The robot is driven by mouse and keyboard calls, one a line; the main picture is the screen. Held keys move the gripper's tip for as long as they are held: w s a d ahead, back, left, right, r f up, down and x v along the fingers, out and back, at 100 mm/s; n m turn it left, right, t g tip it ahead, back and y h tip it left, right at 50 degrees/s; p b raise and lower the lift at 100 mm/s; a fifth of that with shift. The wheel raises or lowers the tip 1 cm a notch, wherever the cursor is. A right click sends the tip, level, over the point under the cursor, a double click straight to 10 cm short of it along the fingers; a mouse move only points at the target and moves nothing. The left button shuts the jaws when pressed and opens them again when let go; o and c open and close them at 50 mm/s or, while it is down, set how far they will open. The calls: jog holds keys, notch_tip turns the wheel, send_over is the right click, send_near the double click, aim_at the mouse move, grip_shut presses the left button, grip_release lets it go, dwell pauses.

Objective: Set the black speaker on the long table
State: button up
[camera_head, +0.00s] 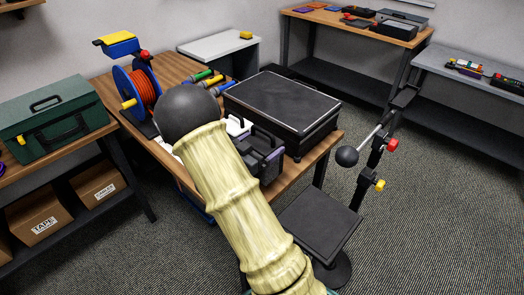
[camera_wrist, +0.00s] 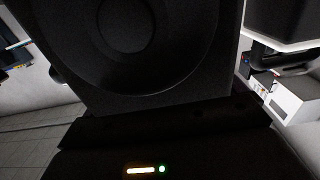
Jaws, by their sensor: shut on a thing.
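The black speaker (camera_wrist: 150,85) fills the upper middle of the wrist view, its round cone facing the camera and slightly tilted in the picture. My gripper (camera_wrist: 165,120) is a dark shape along its lower edge, shut on the speaker; the exact finger contact is too dark to make out. In the head view my arm crosses the middle, and I cannot make out the gripper or speaker there. A wooden table (camera_head: 174,66) stands in the middle of the head view. Which table is the long one is not clear from the pictures.
The wooden table carries a blue cable reel (camera_head: 125,92), a flat black case (camera_head: 283,98) and several colored rolls. A green toolbox (camera_head: 52,115) stands at left. A stand with a dark platform (camera_head: 318,222) is at front right. Farther benches (camera_head: 470,78) line the right wall.

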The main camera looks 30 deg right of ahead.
jog(key=shift+s+f, duration=0.1)
jog(key=shift+f, duration=1.1)
jog(key=shift+f, duration=0.15)
jog(key=o, duration=1.7)
jog(key=shift+f, duration=0.1)
jog(key=shift+w+a, duration=0.1)
jog(key=shift+w, duration=0.15)
jog(key=shift+s+b+v, duration=0.1)
jog(key=shift+b+v, duration=0.15)
jog(key=shift+v, duration=2.75)
jog(key=shift+s+b+v, duration=0.15)
jog(key=shift+b+v, duration=0.05)
jog(key=shift+v, duration=2.8)
